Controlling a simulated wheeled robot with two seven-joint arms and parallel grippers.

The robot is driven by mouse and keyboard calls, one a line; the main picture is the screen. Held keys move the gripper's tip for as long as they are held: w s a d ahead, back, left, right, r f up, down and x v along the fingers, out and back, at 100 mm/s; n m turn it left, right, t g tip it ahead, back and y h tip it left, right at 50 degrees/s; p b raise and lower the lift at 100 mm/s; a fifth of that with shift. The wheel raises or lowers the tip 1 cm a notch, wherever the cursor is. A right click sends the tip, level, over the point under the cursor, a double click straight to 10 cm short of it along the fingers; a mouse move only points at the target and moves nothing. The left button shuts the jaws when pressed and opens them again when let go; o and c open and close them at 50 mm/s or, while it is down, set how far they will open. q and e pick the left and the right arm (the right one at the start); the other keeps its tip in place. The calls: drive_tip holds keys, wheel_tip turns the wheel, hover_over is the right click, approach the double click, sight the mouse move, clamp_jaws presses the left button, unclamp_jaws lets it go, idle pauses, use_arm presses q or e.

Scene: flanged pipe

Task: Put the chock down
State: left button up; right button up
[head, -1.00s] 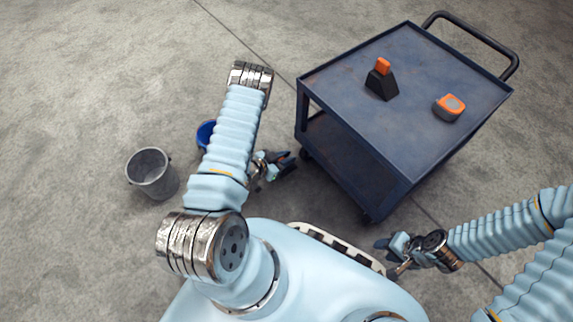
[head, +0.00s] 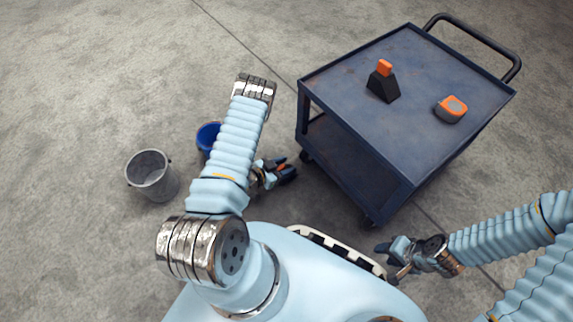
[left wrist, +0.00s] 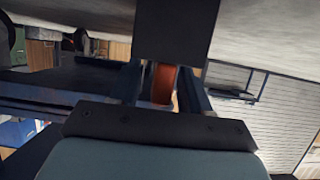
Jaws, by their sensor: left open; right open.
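A black chock with an orange grip (left wrist: 161,84) shows in the left wrist view, its dark body (left wrist: 177,28) beyond the fingers. My left gripper (left wrist: 160,75) is open, with one finger on each side of the orange grip. In the head view, my left gripper (head: 284,171) is low, left of the cart, with a bit of orange at it; most of the chock is hidden there. I cannot tell whether the chock touches the floor. My right gripper (head: 388,260) is open and empty near my base, in front of the cart.
A dark blue cart (head: 350,75) with a black handle (head: 490,38) stands at the right. On it are another black wedge with an orange top (head: 383,84) and an orange-grey tape measure (head: 451,109). A grey bucket (head: 152,176) and a blue bucket (head: 207,136) stand at the left.

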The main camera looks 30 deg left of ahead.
use_arm(q)
drive_tip(key=p+v, duration=0.2)
drive_tip(key=v, duration=0.9)
drive_tip(key=shift+r, duration=0.15)
